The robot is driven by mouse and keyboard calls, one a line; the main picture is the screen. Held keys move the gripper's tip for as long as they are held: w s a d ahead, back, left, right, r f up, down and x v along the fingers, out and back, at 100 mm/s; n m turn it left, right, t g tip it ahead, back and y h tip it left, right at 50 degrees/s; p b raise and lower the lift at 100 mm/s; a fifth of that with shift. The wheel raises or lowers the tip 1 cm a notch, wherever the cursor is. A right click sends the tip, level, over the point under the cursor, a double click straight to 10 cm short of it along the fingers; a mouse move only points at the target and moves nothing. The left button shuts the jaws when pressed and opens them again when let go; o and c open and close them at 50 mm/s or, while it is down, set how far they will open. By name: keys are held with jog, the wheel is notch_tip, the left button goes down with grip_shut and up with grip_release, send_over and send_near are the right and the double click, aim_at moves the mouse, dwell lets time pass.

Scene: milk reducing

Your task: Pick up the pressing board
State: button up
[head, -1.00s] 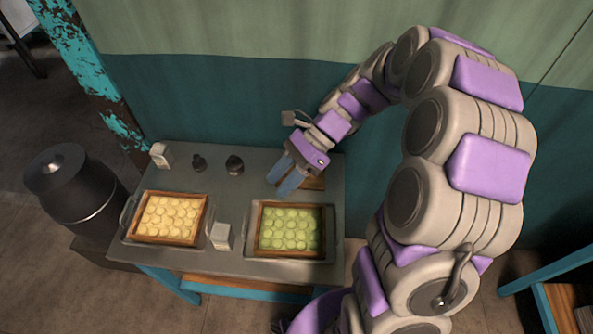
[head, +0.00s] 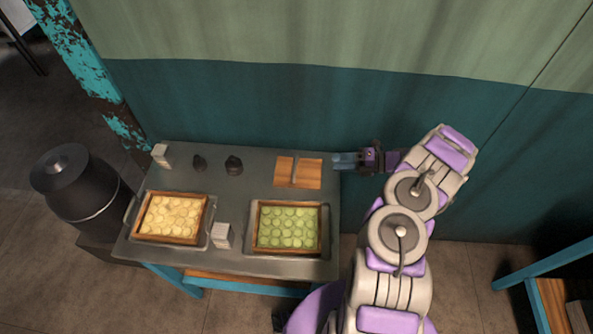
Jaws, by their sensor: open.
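The pressing board (head: 311,173) is a flat brown wooden board with a raised strip across it. It lies at the back right of the grey metal table (head: 180,262). My gripper (head: 338,161) is just right of the board, near the table's right edge, with its blue fingers pointing left toward it. The fingers look apart from the board, and nothing shows between them. The board is in full view.
A wooden frame of green rounds (head: 290,228) sits in front of the board. A frame of pale yellow rounds (head: 170,217) is at left. Two dark knobs (head: 234,165) and small white boxes (head: 223,235) also stand on the table. A dark canister (head: 75,190) is left of it.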

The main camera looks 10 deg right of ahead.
jog(key=d+f+m, duration=0.1)
jog(key=d+f, duration=0.1)
jog(key=d, duration=0.1)
jog(key=b, duration=0.3)
send_near(296, 162)
jog(key=shift+t, duration=0.3)
jog(key=a, duration=0.1)
jog(key=a+f, duration=0.2)
jog(key=shift+w+a, duration=0.35)
jog(key=shift+w, duration=0.05)
jog(key=shift+w+a, duration=0.1)
jog(key=shift+w, duration=0.25)
jog(key=x, duration=0.2)
jog(key=b+x, duration=0.1)
jog(key=x, duration=0.3)
jog(key=shift+s+a+b, duration=0.2)
jog(key=shift+a+b, duration=0.15)
jog(key=shift+a, duration=0.05)
jog(key=shift+d+r, duration=0.1)
jog(key=shift+d, duration=0.55)
jog(key=shift+c, duration=1.2)
jog(key=shift+a, duration=0.4)
grip_shut()
